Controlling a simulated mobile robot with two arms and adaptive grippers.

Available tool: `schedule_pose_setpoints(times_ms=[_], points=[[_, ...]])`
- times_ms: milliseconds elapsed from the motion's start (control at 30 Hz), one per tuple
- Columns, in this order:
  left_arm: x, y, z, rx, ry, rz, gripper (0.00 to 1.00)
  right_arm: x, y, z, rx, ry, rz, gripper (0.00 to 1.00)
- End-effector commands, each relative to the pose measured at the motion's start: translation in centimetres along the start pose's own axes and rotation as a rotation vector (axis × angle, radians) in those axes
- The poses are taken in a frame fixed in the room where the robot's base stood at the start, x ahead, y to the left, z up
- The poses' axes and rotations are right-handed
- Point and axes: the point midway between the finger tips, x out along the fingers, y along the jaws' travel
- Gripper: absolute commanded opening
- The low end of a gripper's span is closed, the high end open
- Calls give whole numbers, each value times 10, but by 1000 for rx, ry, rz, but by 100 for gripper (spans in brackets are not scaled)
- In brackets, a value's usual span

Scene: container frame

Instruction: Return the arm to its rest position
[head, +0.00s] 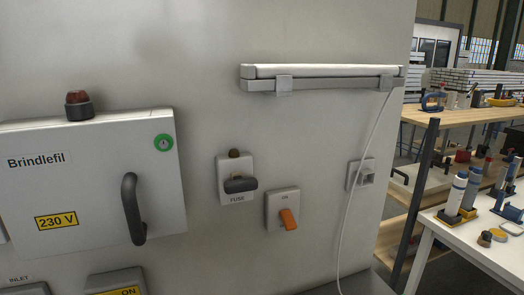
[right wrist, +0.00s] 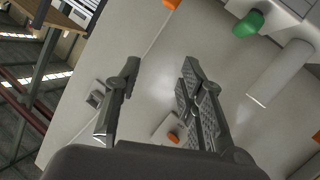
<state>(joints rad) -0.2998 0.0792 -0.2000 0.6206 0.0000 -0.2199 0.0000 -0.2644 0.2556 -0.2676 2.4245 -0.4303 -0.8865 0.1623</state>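My right gripper (right wrist: 160,90) shows in the right wrist view with its two dark fingers spread apart. Nothing is between the fingers, and it is empty. Behind them is the pale wall panel (right wrist: 190,45), with a gap that I cannot measure. Neither of my arms nor grippers shows in the head view. My left gripper is in neither view.
The head view shows a grey panel (head: 310,135) with a handled cabinet (head: 80,180), a fuse holder (head: 236,180), an orange-lever switch (head: 288,215), a socket (head: 361,174) and a lamp bar (head: 320,78) with a hanging cord (head: 352,190). A cluttered workbench (head: 490,255) stands right.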

Motion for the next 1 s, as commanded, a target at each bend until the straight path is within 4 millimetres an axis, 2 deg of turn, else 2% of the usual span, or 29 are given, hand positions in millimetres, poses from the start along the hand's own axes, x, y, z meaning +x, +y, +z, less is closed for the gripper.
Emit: schedule_pose_setpoints(times_ms=[33,100,200,300,400,533,567,600,700,867,1000], points=[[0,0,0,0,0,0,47,-9,-7,37,34,-135,-27,37],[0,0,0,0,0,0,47,-25,-17,81,68,-303,-68,37],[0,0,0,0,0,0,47,-53,-32,129,103,-503,-131,37],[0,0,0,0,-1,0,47,-82,-46,164,128,-664,-192,37],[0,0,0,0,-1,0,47,-113,-59,192,148,-804,-254,37],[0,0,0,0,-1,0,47,-155,-74,218,169,-969,-338,37],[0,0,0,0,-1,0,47,-158,-78,225,170,-993,-351,37],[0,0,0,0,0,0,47,-148,-83,236,166,-989,-348,37],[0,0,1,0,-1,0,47,-133,-95,263,163,-1000,-350,37],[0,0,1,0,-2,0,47,-115,-117,313,158,-1021,-356,37],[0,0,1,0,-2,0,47,-104,-141,372,152,-1045,-365,37]])
